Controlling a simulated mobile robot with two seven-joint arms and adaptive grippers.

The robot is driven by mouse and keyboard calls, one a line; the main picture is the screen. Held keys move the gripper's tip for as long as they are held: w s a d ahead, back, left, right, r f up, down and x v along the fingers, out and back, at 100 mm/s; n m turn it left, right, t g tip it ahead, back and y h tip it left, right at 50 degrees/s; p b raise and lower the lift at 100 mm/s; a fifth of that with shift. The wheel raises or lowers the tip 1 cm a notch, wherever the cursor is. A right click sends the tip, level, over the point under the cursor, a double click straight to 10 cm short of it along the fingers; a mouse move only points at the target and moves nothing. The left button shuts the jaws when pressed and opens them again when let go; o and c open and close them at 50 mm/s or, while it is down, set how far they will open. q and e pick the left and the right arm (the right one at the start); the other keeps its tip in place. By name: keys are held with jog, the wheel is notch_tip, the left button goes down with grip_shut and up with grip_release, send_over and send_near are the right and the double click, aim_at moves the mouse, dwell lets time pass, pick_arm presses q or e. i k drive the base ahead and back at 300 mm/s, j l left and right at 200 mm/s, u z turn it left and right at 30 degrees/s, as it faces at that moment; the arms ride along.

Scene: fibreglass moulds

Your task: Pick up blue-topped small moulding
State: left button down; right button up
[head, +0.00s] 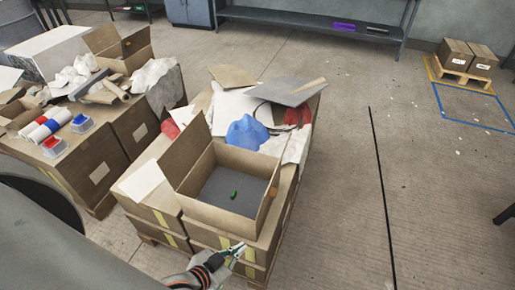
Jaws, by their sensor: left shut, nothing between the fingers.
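The blue-topped small moulding (82,123) sits on the left stack of cartons, near its front right edge. It is pale with a blue top. A similar red-topped moulding (53,147) stands to its left and nearer to me. My left gripper (238,249) is at the bottom middle, beside the front of the middle carton stack, well to the right of the blue-topped moulding. It is shut and empty. My right gripper is not in view.
An open carton (180,212) holding a small green object (234,195) stands on the middle stack, with a blue sheet-like piece (247,132) behind. Coloured rolls (45,124) lie near the mouldings. A narrow gap separates the stacks. The floor (440,200) at right is mostly clear.

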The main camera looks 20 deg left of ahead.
aim_at(82, 124)
jog(key=u, duration=2.8)
jog(key=i+j+u, duration=0.1)
jog(key=i+u, duration=0.4)
jog(key=i, duration=3.45)
jog(key=i+z, duration=0.2)
jog(key=z, duration=0.15)
jog(key=i+z, duration=0.2)
jog(key=z, duration=0.2)
jog(key=i+j+z, duration=0.15)
jog(key=z, duration=0.2)
